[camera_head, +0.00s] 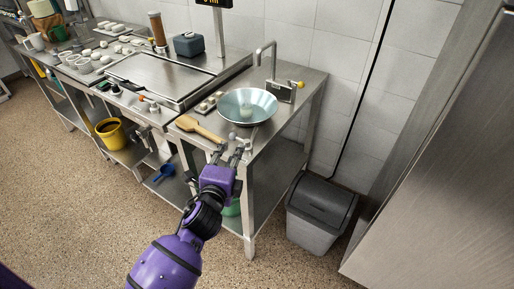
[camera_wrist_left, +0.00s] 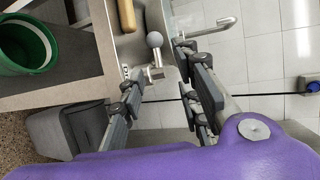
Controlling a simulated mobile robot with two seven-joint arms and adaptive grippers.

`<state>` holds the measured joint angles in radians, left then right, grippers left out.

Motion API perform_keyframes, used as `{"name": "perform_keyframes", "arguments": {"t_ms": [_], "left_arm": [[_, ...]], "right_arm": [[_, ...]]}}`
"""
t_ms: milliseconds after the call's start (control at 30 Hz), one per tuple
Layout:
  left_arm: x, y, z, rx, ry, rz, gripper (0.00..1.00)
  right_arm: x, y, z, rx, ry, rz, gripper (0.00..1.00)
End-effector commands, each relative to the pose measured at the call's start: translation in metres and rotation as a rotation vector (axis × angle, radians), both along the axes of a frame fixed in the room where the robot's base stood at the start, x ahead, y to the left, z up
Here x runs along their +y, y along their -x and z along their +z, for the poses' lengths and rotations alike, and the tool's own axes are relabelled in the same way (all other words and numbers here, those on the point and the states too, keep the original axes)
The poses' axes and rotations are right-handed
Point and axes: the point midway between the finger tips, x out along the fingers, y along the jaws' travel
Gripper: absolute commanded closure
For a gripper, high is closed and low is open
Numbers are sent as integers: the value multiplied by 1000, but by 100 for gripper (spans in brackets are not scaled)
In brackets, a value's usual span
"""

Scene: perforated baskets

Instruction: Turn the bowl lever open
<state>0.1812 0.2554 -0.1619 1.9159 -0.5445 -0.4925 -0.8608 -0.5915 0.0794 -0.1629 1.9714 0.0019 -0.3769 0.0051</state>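The shallow steel bowl (camera_head: 262,106) sits at the right end of the steel counter. A small metal lever with a grey ball knob (camera_wrist_left: 154,40) stands at the counter's front edge, just in front of the bowl. Its metal stem (camera_wrist_left: 155,74) shows below the knob in the left wrist view. My left gripper (camera_head: 229,152) is at the counter's front edge, close to the lever. In the left wrist view its fingers (camera_wrist_left: 157,64) are spread, with the lever appearing between the tips; I cannot tell whether they touch it. My right gripper is not in view.
A grey bin (camera_head: 317,219) stands on the floor right of the counter. A green bucket (camera_wrist_left: 25,45) is below the counter.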

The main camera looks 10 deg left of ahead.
Motion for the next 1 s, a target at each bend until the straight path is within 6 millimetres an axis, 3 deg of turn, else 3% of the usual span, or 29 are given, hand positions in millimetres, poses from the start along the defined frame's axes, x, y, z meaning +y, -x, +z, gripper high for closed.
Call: {"name": "perform_keyframes", "arguments": {"t_ms": [533,900,1000], "left_arm": [[3,-68,-13,3,-19,-3,69],[4,-76,-14,3,-17,-4,69],[4,-76,-14,3,-17,-4,80]], "right_arm": [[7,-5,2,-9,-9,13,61],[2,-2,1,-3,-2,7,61],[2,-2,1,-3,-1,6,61]]}}
